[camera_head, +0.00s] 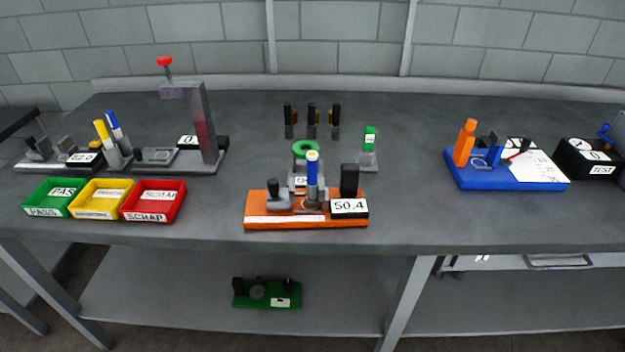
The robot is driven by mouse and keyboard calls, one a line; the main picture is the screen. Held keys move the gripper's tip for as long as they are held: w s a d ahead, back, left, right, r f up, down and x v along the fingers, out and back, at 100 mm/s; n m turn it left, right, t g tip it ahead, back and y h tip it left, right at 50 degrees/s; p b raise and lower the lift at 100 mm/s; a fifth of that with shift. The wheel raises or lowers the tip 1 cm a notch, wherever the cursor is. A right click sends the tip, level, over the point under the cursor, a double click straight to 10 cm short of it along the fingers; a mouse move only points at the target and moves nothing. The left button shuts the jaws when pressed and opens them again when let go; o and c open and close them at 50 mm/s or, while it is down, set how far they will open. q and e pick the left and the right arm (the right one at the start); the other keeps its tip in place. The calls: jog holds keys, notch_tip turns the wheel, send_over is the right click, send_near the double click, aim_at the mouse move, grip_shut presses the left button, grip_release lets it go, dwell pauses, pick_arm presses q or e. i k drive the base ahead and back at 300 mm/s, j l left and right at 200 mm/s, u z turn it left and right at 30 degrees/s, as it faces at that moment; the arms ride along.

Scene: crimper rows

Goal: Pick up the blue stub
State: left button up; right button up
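Several blue upright pieces show in the head view, and I cannot tell for certain which is the blue stub. A blue upright piece with a pale top (312,180) stands in the orange fixture (262,223) labelled 50.4, near the front middle of the table. A blue stick (114,122) leans beside a yellow stick (103,132) in a grey holder at the left. Neither of my grippers is in view.
Green (44,212), yellow (92,213) and red (148,215) trays line the front left. A tall grey press (201,120) stands behind them. A green-capped piece (369,140) stands right of the middle. A blue tray (475,182) is at right. The table (415,200) is clear between.

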aim_at(311, 201)
jog(key=u, duration=1.3)
jog(key=z, duration=1.25)
jog(key=i+l+u, duration=0.2)
jog(key=l, duration=0.35)
jog(key=l+u, duration=0.2)
jog(key=l, duration=0.4)
jog(key=l+u, duration=0.2)
jog(key=l, duration=0.4)
jog(key=i, duration=0.1)
